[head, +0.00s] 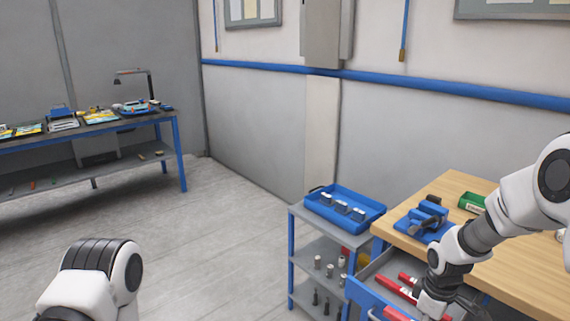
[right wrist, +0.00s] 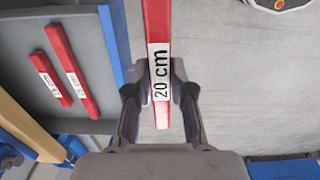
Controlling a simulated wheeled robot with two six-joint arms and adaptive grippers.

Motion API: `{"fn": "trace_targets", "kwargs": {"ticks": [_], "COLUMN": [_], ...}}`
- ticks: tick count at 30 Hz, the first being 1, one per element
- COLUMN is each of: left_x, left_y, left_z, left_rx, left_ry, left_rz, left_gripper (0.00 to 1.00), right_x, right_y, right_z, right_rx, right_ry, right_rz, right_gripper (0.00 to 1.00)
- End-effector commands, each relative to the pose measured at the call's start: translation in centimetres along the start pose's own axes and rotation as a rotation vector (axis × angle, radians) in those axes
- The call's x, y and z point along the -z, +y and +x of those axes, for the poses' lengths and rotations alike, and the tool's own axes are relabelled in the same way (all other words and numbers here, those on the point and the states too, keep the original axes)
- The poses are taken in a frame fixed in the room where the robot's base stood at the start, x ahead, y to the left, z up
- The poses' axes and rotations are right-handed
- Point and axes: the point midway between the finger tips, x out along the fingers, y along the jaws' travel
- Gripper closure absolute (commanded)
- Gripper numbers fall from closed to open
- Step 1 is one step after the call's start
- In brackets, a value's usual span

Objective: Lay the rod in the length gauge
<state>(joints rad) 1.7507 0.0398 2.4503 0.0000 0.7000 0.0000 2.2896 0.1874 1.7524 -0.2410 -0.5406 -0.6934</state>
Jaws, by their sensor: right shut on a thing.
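My right gripper (right wrist: 160,92) is shut on a red rod (right wrist: 157,25) with a white "20 cm" label, which runs lengthwise between the fingers in the right wrist view. The rod is held over the floor beside an open grey drawer (right wrist: 25,70). Two more red labelled rods (right wrist: 75,80) lie in that drawer, also seen in the head view (head: 396,287). A blue fixture (head: 428,222) stands on the wooden bench; I cannot tell for certain that it is the length gauge. My left gripper is out of view; only part of my left arm shows.
The wooden bench (head: 455,190) carries a green box (head: 472,202). Left of it, a shelf cart (head: 320,243) holds a blue tray (head: 318,208) with several parts. Another bench (head: 90,127) stands far left. The floor (head: 200,240) between is clear.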

Motion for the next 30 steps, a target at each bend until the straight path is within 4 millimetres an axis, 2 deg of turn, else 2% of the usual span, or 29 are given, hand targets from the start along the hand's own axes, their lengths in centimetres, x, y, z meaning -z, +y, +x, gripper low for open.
{"fn": "trace_targets", "kwargs": {"ticks": [3,8,11,15,21,30], "left_x": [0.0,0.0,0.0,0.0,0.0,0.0], "left_y": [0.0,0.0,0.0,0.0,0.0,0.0], "left_z": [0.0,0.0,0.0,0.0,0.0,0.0], "left_rx": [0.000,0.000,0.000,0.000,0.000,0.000], "left_ry": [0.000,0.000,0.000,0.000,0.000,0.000], "left_rz": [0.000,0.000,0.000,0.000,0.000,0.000], "left_gripper": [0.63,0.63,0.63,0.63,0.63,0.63], "right_x": [1.1,2.6,3.6,4.7,5.4,5.4], "right_y": [-2.0,-5.3,-7.6,-10.3,-10.8,-10.7], "right_z": [0.4,1.1,1.8,2.8,3.1,3.0], "right_rx": [-0.001,-0.002,-0.002,-0.002,0.000,0.001], "right_ry": [-0.004,-0.005,-0.004,-0.003,0.001,0.001], "right_rz": [-0.005,0.089,0.208,0.460,0.716,0.762], "right_gripper": [1.00,1.00,1.00,1.00,1.00,1.00]}}
